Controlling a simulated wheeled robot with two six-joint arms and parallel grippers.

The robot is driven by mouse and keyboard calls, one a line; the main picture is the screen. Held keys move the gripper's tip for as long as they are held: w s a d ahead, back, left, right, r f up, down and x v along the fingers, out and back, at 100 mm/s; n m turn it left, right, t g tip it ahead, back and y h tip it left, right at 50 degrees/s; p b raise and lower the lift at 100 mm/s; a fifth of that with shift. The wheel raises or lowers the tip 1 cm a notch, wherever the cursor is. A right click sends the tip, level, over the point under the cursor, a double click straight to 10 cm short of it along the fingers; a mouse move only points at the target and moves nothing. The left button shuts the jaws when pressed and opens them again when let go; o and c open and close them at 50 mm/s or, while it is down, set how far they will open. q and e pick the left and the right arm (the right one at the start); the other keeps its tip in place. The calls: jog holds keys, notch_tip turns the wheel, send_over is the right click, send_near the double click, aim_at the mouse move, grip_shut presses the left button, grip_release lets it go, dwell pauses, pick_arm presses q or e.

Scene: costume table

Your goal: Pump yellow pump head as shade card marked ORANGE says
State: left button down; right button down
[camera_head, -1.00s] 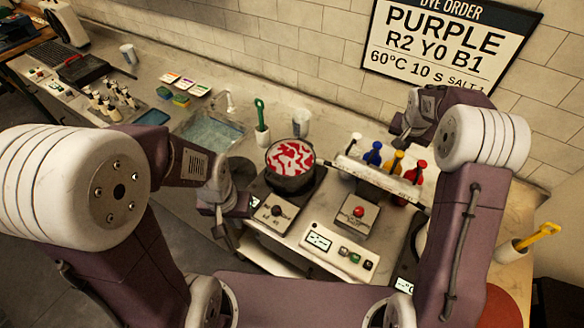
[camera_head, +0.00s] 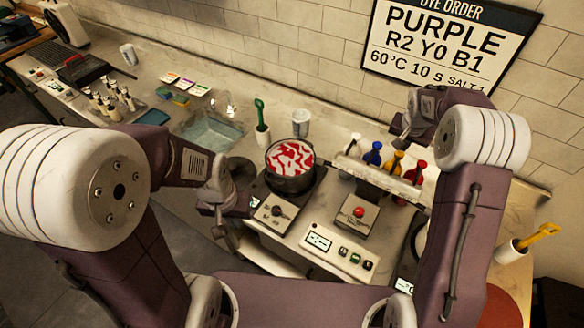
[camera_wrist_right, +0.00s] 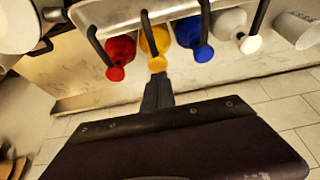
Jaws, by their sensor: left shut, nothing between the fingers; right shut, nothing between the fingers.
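The yellow pump head (camera_head: 397,158) stands in a row of pump bottles between the blue pump (camera_head: 374,154) and the red pump (camera_head: 417,168). My right gripper (camera_head: 401,130) is shut and empty, just above and behind the row. In the right wrist view its dark fingertips (camera_wrist_right: 157,88) are lined up with the yellow pump (camera_wrist_right: 155,42), close to its round end; contact cannot be told. Small coloured shade cards (camera_head: 185,83) lie at the back left; their print is too small to read. My left gripper (camera_head: 228,222) is shut and empty, left of the hot plate.
A pot with red and white contents (camera_head: 290,162) sits on the hot plate. A button unit (camera_head: 356,212) stands before the pumps. A sink (camera_head: 210,132) is at left. The wall sign (camera_head: 448,42) reads PURPLE, R2 Y0 B1.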

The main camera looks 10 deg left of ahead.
jog(key=shift+f, duration=0.2)
jog(key=shift+s+f+b, duration=0.1)
jog(key=shift+f+b, duration=1)
jog(key=shift+f, duration=0.15)
jog(key=shift+r, duration=0.1)
jog(key=shift+r+p, duration=1.05)
jog(key=shift+r, duration=0.2)
jog(key=shift+r, duration=0.1)
notch_tip(320, 180, up, 6)
jog(key=p, duration=0.4)
jog(key=shift+p, duration=0.4)
